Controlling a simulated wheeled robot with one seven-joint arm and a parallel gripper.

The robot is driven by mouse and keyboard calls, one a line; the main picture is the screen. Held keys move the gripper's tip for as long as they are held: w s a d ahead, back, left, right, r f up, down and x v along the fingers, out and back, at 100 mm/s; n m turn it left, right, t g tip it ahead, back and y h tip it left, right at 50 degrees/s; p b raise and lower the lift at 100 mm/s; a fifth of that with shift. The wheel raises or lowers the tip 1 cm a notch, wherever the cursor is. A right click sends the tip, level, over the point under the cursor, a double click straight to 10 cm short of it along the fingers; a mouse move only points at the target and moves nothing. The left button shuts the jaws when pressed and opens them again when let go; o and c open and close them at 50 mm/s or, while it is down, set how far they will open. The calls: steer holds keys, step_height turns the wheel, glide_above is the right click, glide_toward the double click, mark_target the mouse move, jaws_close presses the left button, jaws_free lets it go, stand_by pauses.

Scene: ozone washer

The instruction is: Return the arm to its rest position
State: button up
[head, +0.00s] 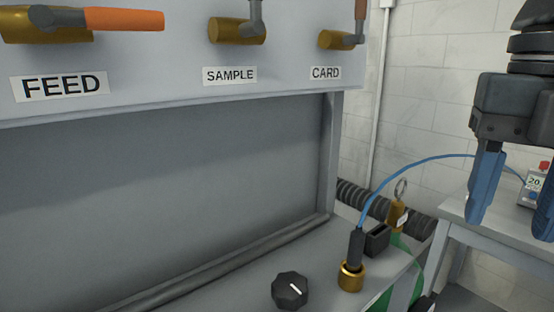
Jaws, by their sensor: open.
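My gripper (508,230) hangs at the right edge of the head view, pointing down. Its two blue fingers are spread apart with nothing held between them. It appears in front of a small grey side table (465,212). The tip of the right finger and part of my wrist run close to or past the picture's right edge.
A grey panel (190,95) carries valves labelled FEED (125,20), SAMPLE (237,30) and CARD (340,39). Below, a black knob (290,290) and a brass fitting (351,277) with a blue hose (420,159) stand on the ledge. A small device (533,186) sits behind my gripper.

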steer(key=w+a+r+m+t+y, duration=0.1)
steer(key=w+a+m+t+y, duration=0.3)
steer(key=a+m+y, duration=0.35)
steer(key=w+a+r+m+t+y, duration=0.1)
steer(key=w+a+m+t+y, duration=0.35)
steer(key=a+y, duration=0.55)
steer(key=s+d+f+m+t+h, duration=0.3)
steer(key=f+m+h, duration=0.2)
steer(key=f+m, duration=0.15)
steer(key=s+d+f+m+t+h, duration=0.2)
steer(key=s+f+m+t+h, duration=0.15)
steer(key=f+m, duration=0.35)
steer(key=s+d+f+m+t+h, duration=0.25)
steer(key=f+m+h, duration=0.25)
steer(key=f, duration=0.4)
steer(key=s+d+f+g+h, duration=0.1)
steer(key=s+d+f, duration=0.1)
steer(key=s, duration=0.6)
steer(key=s+d+f+h, duration=0.1)
steer(key=s+d+f, duration=0.2)
steer(key=s, duration=0.6)
steer(key=s+d+f+g+h, duration=0.1)
steer(key=s+d+f+h, duration=0.1)
steer(key=s+d, duration=0.3)
steer(key=s+n, duration=0.1)
steer(key=s, duration=0.2)
steer(key=shift+s+f+g, duration=0.25)
steer(key=shift+s+g, duration=0.1)
